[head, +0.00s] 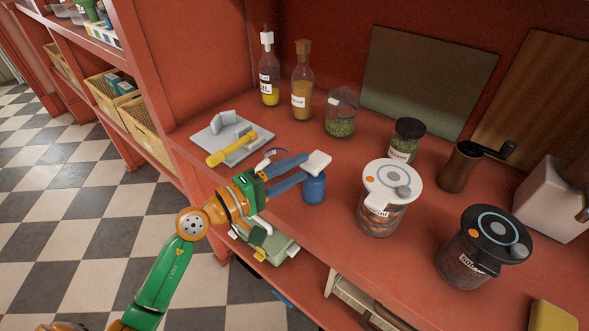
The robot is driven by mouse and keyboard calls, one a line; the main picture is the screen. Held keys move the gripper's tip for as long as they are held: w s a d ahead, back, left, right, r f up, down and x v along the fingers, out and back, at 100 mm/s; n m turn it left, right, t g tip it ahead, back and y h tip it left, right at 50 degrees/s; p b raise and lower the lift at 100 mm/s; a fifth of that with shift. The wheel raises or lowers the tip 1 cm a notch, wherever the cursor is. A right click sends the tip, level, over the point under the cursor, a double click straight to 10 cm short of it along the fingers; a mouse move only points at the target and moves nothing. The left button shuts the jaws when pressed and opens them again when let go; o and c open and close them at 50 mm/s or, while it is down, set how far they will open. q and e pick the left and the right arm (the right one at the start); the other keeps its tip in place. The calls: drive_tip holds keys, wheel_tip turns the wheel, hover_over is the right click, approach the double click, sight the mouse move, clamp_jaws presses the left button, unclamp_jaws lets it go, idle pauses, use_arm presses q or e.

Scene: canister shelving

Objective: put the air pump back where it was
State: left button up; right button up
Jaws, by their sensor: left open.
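What looks like the air pump, a small blue cylinder (314,189) with a white block-shaped top (318,162), stands upright on the red shelf board (337,240) near its front edge. My left gripper (307,168) reaches in from the left with its two blue-grey fingers apart. The fingertips are right at the pump's upper part, just under or beside the white top. I cannot tell whether they touch it. The fingers hide part of the pump's left side. My right gripper is not in view.
A white-lidded canister (386,199) and a black-lidded canister (481,248) stand to the right. A grey scale-like tray (232,138) with a yellow tool (228,152) is at left. Bottles (269,78), a green-filled jar (342,113) and a grinder (461,167) stand behind.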

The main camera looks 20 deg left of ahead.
use_arm(q)
drive_tip(key=b+v, duration=0.6)
drive_tip(key=v, duration=0.6)
drive_tip(key=w+a+f+n+t+y, duration=0.2)
drive_tip(key=a+f+n+y, duration=0.3)
drive_tip(key=n, duration=0.7)
drive_tip(key=w+a+f+n+t+y, duration=0.1)
drive_tip(key=w+a+f+n, duration=0.25)
drive_tip(key=f+n, duration=0.55)
drive_tip(key=s+a+f+n+g+y, duration=0.1)
drive_tip(key=s+f+n+g+y, duration=0.15)
drive_tip(key=f+n, duration=0.75)
drive_tip(key=s+a+f+n+g+y, duration=0.1)
drive_tip(key=s+f+n+g+y, duration=0.15)
drive_tip(key=f+n, duration=0.8)
drive_tip(key=s+d+f+n+g, duration=0.3)
drive_tip(key=s+f+n, duration=0.2)
drive_tip(key=s+f, duration=0.2)
drive_tip(key=s+d+f+n+g, duration=0.35)
drive_tip(key=s+f+n, duration=0.2)
drive_tip(key=f, duration=0.25)
drive_tip(key=s+d+f+n+g, duration=0.2)
drive_tip(key=s+d+n, duration=0.1)
drive_tip(key=s, duration=0.4)
drive_tip(key=s+d+f+n+g+h, duration=0.1)
drive_tip(key=s+d+f+n+g, duration=0.1)
drive_tip(key=s, duration=0.6)
drive_tip(key=shift+d+f+n+g+p, duration=0.2)
drive_tip(key=shift+d+n+g+p, duration=0.2)
drive_tip(key=shift+d+n+g, duration=0.25)
